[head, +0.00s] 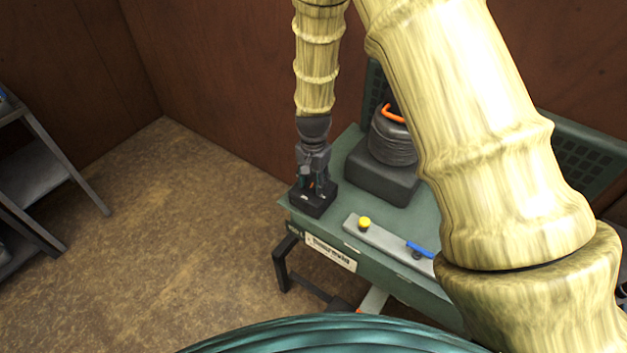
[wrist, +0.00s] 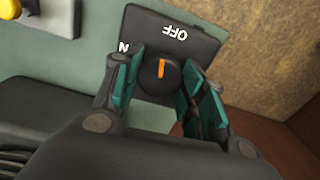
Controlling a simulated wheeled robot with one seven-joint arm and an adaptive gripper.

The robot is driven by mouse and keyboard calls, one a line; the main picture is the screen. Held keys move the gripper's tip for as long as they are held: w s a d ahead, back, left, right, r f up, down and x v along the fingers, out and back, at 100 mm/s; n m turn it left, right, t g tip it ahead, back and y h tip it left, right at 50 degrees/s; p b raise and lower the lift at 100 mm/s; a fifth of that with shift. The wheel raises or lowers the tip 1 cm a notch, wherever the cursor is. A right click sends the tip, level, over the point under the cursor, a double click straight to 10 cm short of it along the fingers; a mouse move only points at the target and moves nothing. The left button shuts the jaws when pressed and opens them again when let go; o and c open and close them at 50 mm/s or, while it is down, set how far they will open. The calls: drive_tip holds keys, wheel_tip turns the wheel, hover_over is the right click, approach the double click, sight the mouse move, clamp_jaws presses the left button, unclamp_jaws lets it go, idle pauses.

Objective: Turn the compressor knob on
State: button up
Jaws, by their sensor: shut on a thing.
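The compressor knob (wrist: 157,76) is a round black knob with an orange pointer line. It sits on a black switch box (head: 311,207), which also shows in the wrist view (wrist: 180,30) with white OFF lettering and a part-hidden label ending in N. The orange line lies roughly upright in the wrist view, its upper end toward the OFF side. My gripper (head: 313,186) comes down from above onto the box at the corner of the green bench. In the wrist view my gripper (wrist: 165,88) has its teal-padded fingers on both sides of the knob, shut on it.
The green bench (head: 342,189) carries a grey strip with a yellow button (head: 364,223) and a blue lever (head: 419,249). Behind stands a dark ribbed unit (head: 392,140) with an orange handle. A grey shelf (head: 37,178) is at the left; the floor between is clear.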

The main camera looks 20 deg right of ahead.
sight(313, 182)
drive_tip(key=n, duration=0.7)
drive_tip(key=shift+b, duration=0.35)
drive_tip(key=n, duration=0.4)
drive_tip(key=shift+n, duration=2)
drive_tip(key=o, duration=1)
drive_tip(key=shift+c, duration=0.2)
drive_tip(key=shift+o, duration=0.3)
drive_tip(key=shift+w+r, duration=0.2)
drive_tip(key=shift+r, duration=0.3)
wheel_tip(313, 182, up, 11)
drive_tip(key=shift+s, duration=0.15)
